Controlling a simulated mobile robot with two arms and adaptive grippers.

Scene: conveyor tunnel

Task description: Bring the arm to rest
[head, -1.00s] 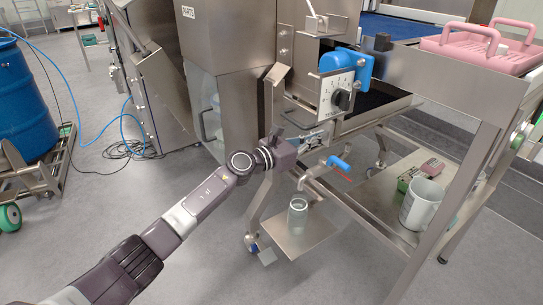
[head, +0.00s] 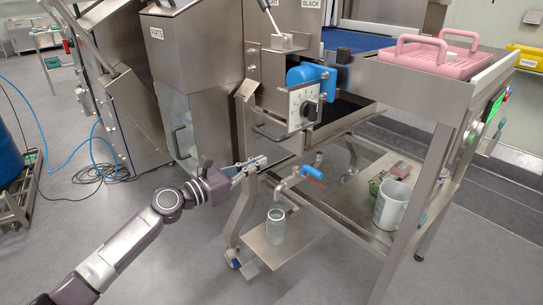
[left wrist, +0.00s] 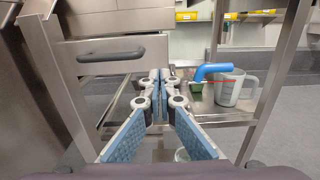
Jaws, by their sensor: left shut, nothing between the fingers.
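My left arm reaches in from the lower left of the head view. Its gripper (head: 258,162) is in front of the steel conveyor frame (head: 243,215), below the control box with a dial (head: 305,108). In the left wrist view the gripper (left wrist: 160,82) shows its blue-padded fingers brought together with nothing between them. A drawer-like steel front with a handle (left wrist: 110,55) is beyond it at the upper left. I cannot tell whether the fingers touch the frame. My right gripper is not in view.
A glass jar (head: 275,227) stands on a low steel plate. A blue-handled valve (head: 312,173) sticks out near the gripper. A white jug (head: 391,205) stands on the lower shelf. A pink tray (head: 435,55) is on top. Open floor lies at the left.

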